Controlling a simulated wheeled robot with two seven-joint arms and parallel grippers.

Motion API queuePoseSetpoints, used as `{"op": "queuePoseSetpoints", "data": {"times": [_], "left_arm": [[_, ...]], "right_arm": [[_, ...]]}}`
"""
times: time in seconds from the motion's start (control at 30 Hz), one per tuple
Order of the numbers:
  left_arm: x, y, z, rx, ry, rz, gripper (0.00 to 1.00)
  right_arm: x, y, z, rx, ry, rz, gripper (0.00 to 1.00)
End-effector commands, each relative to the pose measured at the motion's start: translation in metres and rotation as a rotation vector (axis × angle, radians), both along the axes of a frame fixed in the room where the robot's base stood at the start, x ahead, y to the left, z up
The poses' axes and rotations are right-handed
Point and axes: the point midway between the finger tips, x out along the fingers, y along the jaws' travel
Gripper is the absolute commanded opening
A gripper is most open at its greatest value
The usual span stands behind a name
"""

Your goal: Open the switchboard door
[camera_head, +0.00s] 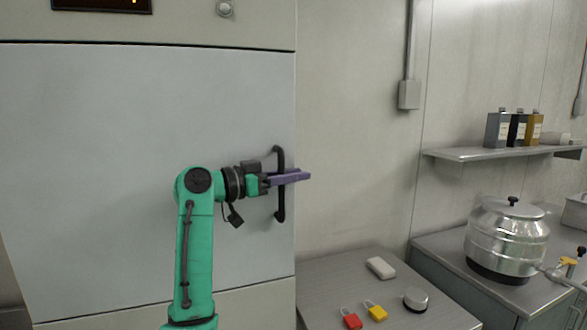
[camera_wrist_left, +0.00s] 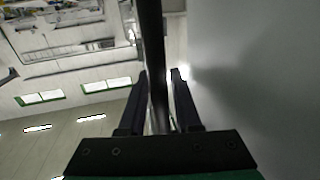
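The switchboard door (camera_head: 120,130) is a large pale grey panel in the head view and looks shut, flush with its cabinet. Its black upright bar handle (camera_head: 281,207) is near the right edge. My left gripper (camera_head: 303,175), with purple fingers on a green arm, reaches the handle from the left at mid-height. In the left wrist view the handle bar (camera_wrist_left: 154,40) runs between the two fingers (camera_wrist_left: 160,82), with a gap showing on each side, so the gripper is open around it. The door face (camera_wrist_left: 250,70) fills the right side there. My right gripper is not visible.
A metal table (camera_head: 335,282) at lower right holds a red padlock (camera_head: 352,320), a yellow padlock (camera_head: 376,312), a white block (camera_head: 381,268) and a small round tin (camera_head: 415,299). A steel vessel (camera_head: 507,240) stands on a farther counter. A shelf (camera_head: 480,154) holds tins.

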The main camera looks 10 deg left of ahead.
Motion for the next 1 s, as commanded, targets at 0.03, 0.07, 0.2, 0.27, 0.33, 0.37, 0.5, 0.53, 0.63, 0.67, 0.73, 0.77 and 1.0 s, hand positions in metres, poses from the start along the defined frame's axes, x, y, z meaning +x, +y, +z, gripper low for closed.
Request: {"op": "queuePoseSetpoints", "data": {"times": [0.03,0.07,0.2,0.27,0.33,0.37,0.5,0.53,0.63,0.67,0.73,0.77,1.0], "left_arm": [[0.0003,-0.0003,-0.0006,0.0,0.0,0.0,0.32],[0.0002,-0.0002,-0.0008,0.0,0.0,0.0,0.32],[-0.0001,-0.0001,-0.0009,0.0,0.0,0.0,0.17],[-0.0001,0.0,-0.0008,0.0,0.0,0.0,0.0],[-0.0002,-0.0001,-0.0008,0.001,0.001,-0.001,0.0],[-0.0002,-0.0001,-0.0008,0.001,0.001,-0.001,0.0],[-0.0004,-0.0001,-0.0007,0.001,0.001,-0.001,0.0],[-0.0003,-0.0001,-0.0007,0.001,0.001,-0.001,0.0],[-0.0004,-0.0001,-0.0007,0.001,0.001,-0.001,0.0],[-0.0004,-0.0001,-0.0007,0.001,0.001,-0.001,0.0],[-0.0004,-0.0001,-0.0006,0.001,0.001,-0.001,0.0],[-0.0004,-0.0001,-0.0006,0.001,0.001,-0.001,0.0],[-0.0004,0.0,-0.0005,0.0,0.0,-0.001,0.0]], "right_arm": [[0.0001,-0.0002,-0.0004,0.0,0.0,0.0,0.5],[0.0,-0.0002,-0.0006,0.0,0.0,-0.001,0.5],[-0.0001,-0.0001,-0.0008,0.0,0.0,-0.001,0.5],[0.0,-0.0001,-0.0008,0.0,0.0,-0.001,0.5],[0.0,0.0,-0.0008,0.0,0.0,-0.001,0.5],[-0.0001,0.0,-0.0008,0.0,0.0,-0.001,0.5],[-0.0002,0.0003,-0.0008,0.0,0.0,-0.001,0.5],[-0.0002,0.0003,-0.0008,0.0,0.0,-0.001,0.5],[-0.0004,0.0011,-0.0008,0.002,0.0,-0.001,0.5],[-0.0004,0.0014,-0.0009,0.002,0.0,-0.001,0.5],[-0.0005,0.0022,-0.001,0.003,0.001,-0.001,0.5],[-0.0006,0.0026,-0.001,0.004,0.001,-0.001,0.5],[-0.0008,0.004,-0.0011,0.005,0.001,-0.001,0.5]]}}
